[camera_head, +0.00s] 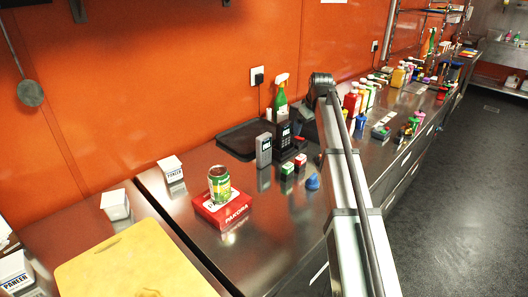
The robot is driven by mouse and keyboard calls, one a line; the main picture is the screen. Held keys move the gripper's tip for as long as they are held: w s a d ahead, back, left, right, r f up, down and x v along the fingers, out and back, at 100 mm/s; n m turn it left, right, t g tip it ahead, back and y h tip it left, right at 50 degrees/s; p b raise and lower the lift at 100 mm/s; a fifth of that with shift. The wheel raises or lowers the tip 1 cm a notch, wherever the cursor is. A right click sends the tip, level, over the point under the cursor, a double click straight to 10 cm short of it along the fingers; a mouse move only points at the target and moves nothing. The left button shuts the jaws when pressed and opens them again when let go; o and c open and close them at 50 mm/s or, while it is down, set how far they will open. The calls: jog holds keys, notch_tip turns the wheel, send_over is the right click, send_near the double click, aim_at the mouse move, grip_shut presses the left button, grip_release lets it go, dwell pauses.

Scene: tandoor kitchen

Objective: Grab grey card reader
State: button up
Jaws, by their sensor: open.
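The grey card reader (264,150) stands upright on the steel counter, in front of the black tray and just left of a black handset-like device (284,135). Its front, with a small screen, is in plain sight. My arm rises from the lower right and bends at a dark joint to the right of the reader.
A spray bottle (281,104) and black tray (232,140) are behind. Bare steel lies in front.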

aim_at(266, 137)
jog(key=s+a+r+n+g+y, duration=0.1)
jog(key=s+a+r, duration=0.1)
jog(key=a, duration=0.4)
jog(key=s+a+r+n+g+y, duration=0.1)
jog(key=s+a+r+n+y, duration=0.1)
jog(key=a, duration=0.4)
jog(key=x, duration=0.8)
jog(key=shift+a+f, duration=0.1)
jog(key=shift+a, duration=0.3)
jog(key=shift+w+x, duration=0.1)
jog(key=shift+x, duration=1.15)
jog(key=shift+w+x, duration=0.15)
jog(key=shift+x, duration=1.1)
jog(key=shift+c, duration=0.4)
jog(key=c, duration=1)
